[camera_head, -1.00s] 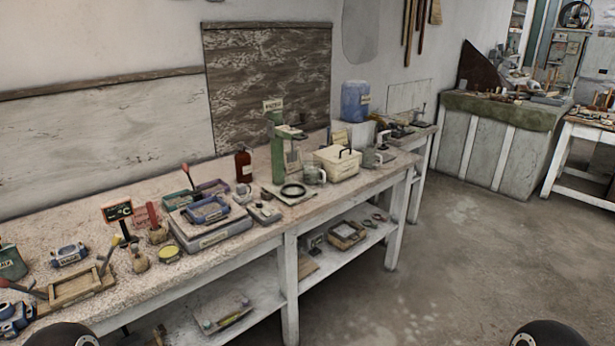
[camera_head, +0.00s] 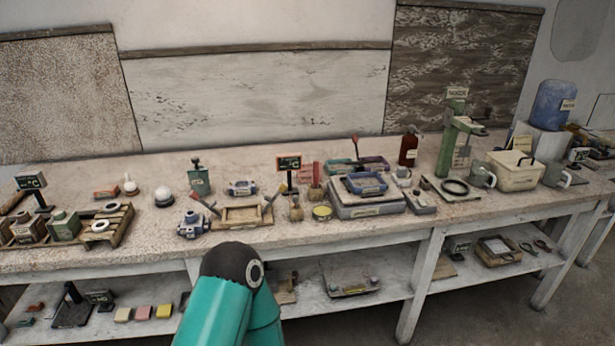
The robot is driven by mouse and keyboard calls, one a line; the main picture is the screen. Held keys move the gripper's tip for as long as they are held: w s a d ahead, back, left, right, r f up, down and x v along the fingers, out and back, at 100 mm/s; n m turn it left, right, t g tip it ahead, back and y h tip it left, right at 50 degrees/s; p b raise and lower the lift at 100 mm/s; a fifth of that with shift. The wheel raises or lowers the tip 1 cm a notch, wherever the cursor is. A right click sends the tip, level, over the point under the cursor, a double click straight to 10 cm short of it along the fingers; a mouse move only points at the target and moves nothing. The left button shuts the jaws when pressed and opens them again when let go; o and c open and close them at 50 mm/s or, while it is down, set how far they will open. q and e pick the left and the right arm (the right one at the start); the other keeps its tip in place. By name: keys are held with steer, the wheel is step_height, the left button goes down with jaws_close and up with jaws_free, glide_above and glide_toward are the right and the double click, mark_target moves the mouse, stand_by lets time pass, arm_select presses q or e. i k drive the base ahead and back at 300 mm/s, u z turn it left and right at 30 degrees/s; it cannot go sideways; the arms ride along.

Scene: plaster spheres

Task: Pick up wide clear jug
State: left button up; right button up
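Two greyish, see-through jug-like vessels with handles stand on the long workbench (camera_head: 350,225) at the right. One clear vessel (camera_head: 482,176) is left of a cream box, beside the green stand. The other clear vessel (camera_head: 553,176) is right of the cream box. They are small in view, and I cannot tell which is the wide clear jug. A teal link of my arm with a dark rounded joint rises at the bottom, in front of the bench edge. Neither gripper shows.
A cream box (camera_head: 515,172) with a black handle stands between the vessels. A lower shelf (camera_head: 400,283) holds trays. Bare floor lies at lower right.

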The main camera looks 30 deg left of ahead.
mark_target(480, 172)
steer(key=z, duration=0.15)
steer(key=i, duration=0.2)
steer(key=z, duration=1.55)
steer(key=i, duration=4.05)
steer(key=u, duration=0.55)
